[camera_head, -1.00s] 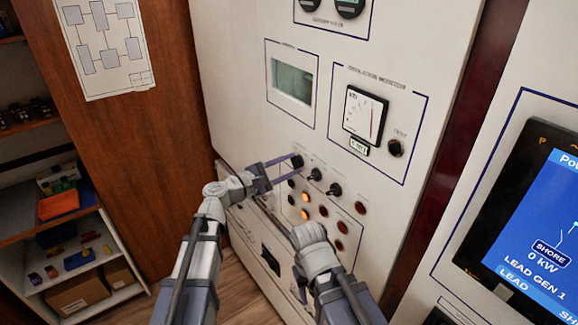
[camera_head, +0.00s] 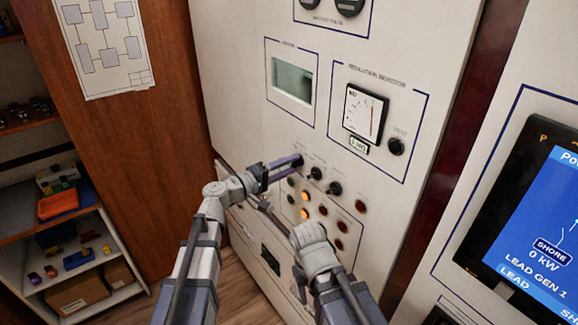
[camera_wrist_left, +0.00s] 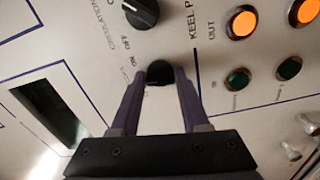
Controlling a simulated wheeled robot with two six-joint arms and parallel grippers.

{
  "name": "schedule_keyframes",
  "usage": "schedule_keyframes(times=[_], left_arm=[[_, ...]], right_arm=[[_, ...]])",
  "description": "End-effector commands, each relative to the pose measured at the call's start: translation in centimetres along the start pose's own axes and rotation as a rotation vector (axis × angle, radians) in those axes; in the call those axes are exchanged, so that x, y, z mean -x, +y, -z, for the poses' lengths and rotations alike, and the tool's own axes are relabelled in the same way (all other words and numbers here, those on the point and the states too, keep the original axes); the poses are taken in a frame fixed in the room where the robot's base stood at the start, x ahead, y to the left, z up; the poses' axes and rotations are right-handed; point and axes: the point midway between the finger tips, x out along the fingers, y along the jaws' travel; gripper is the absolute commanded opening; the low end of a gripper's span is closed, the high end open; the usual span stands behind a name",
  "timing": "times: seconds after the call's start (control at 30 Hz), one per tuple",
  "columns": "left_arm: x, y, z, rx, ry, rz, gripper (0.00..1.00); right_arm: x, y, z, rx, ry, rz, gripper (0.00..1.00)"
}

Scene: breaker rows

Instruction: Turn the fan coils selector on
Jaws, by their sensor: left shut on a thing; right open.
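A row of black selector knobs sits on the white panel (camera_head: 245,130). My left gripper (camera_head: 296,163) is shut on the leftmost black selector knob (camera_wrist_left: 160,73), with one finger on each side of it in the left wrist view. The fingers hide most of this knob in the head view, and its label is not readable. A second black knob (camera_head: 315,173) stands just right of it and also shows in the wrist view (camera_wrist_left: 141,10), with off and on marks. My right gripper (camera_head: 264,206) is open and empty, low in front of the panel.
A third knob (camera_head: 334,188) is farther right. Below are lit orange lamps (camera_head: 304,197) and dark red and green ones. A meter (camera_head: 363,112) and a small display (camera_head: 292,80) are above. A blue screen (camera_head: 540,240) is at right, shelves (camera_head: 70,215) at left.

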Motion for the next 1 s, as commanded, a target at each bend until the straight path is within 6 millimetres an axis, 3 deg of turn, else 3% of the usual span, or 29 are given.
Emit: schedule_keyframes(times=[0.5, 1.0], left_arm=[[0.05, -0.29, -0.05, -0.441, -0.002, 0.003, 0.0], [0.06, -0.36, -0.04, -0.631, -0.003, 0.003, 0.0]], right_arm=[[-0.21, -0.02, 0.01, 0.0, 0.0, 0.0, 0.5], [-0.27, -0.03, 0.02, 0.001, 0.0, 0.0, 0.5]])
